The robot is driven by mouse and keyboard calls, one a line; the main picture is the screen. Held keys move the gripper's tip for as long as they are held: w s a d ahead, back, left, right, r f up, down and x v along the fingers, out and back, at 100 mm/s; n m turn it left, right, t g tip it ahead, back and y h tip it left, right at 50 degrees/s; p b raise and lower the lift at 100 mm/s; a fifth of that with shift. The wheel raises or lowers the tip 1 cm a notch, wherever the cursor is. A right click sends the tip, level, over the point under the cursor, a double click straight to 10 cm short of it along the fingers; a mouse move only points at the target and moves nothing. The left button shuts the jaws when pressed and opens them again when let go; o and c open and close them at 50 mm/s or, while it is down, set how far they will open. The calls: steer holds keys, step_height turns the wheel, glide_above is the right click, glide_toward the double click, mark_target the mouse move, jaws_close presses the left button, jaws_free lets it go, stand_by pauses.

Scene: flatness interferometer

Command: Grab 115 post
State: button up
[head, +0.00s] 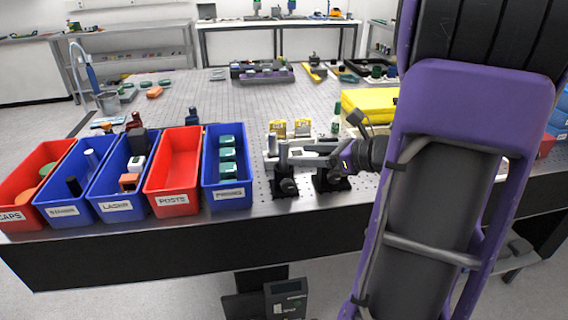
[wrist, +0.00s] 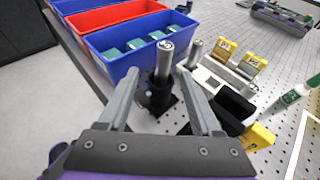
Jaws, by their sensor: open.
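A silver post (wrist: 164,62) stands upright in a black holder (wrist: 157,98) in the wrist view. Any marking on its top is too small to read. My gripper (wrist: 158,76) is open, with one finger on each side of this post and visible gaps to it. A second silver post (wrist: 195,49) stands behind and to the right, outside the fingers. In the head view my gripper (head: 279,153) is above a black holder (head: 285,184) near the table's front edge, hiding much of the post. Another black holder (head: 331,179) sits to its right, under my wrist.
Blue and red bins stand left of the gripper, including a red bin labelled POSTS (head: 172,172) and a blue bin with green items (head: 229,196).

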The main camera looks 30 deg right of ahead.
mark_target(284, 161)
steer(key=b+x, duration=0.1)
steer(key=x, duration=0.9)
steer(key=shift+w+d+r, duration=0.1)
steer(key=shift+w+d, duration=0.1)
steer(key=shift+w, duration=0.05)
jaws_close()
steer(key=shift+r, duration=0.1)
stand_by(0.9)
